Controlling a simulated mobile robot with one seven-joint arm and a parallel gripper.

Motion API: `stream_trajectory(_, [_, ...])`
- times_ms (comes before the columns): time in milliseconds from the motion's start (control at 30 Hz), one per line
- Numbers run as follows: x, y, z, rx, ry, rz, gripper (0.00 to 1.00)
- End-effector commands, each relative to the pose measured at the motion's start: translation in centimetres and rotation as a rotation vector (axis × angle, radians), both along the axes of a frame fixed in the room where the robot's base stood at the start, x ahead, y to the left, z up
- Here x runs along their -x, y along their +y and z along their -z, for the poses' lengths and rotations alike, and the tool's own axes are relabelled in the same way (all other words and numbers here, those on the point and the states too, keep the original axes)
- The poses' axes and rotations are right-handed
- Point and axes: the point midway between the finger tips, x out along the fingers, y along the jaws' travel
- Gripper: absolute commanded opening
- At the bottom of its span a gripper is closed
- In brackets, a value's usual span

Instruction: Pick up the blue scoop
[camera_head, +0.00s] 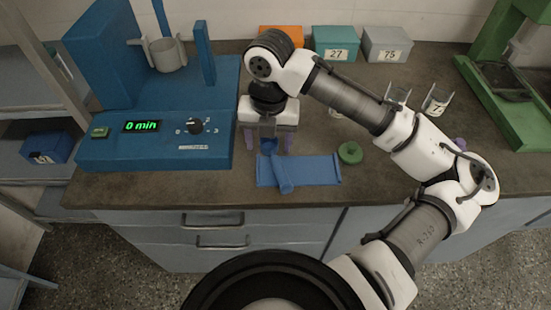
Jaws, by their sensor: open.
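The fingers look open and empty. I cannot tell how far the fingertips are above the bench. The gripper body partly hides the scoop's far end.
A blue sieve shaker (152,152) with a "0 min" display stands close on the left. A green round lid (350,153) lies right of the mat. Boxes, including a green one (335,43) and a grey one (387,44), line the back wall. A green machine (505,100) stands far right.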

Motion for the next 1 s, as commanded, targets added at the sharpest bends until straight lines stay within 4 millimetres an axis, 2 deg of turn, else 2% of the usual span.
stream_trajectory(100, [0.02,0.01,0.82,0.001,0.0,0.0,0.62])
stream_trajectory(333, [0.01,0.04,0.89,0.0,-0.001,0.0,0.61])
stream_trajectory(700, [0.01,0.04,0.86,0.001,-0.001,0.0,0.14])
stream_trajectory(767, [0.0,0.04,0.85,0.001,-0.001,0.0,0.1])
stream_trajectory(1000, [-0.01,0.03,0.61,0.001,-0.001,0.0,0.1])
